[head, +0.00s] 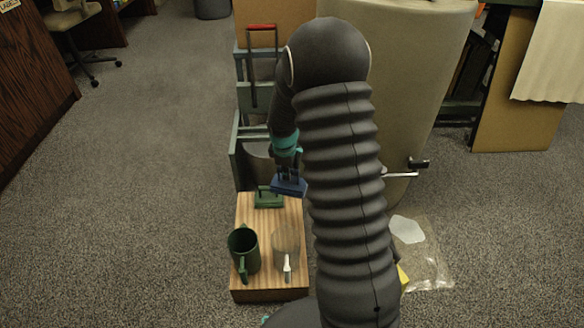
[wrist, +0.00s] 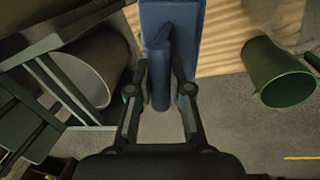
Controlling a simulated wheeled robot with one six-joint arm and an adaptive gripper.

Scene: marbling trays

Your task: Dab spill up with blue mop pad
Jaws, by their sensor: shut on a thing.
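My gripper (head: 287,167) is shut on the blue mop pad (head: 289,187), which hangs flat side down above the far part of a wooden block. In the wrist view the blue pad (wrist: 183,15) shows at the top, and its upright blue handle sits between the two fingers of my gripper (wrist: 160,78). A pale irregular patch (head: 407,229), which may be the spill, lies on a clear glossy sheet on the floor, right of my arm. My arm hides part of that area.
The wooden block (head: 270,288) bears a green pad (head: 268,201), a green mug (head: 243,252) and a clear vessel (head: 285,243) with a white-handled tool. A large beige drum (head: 405,70) stands behind my arm.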

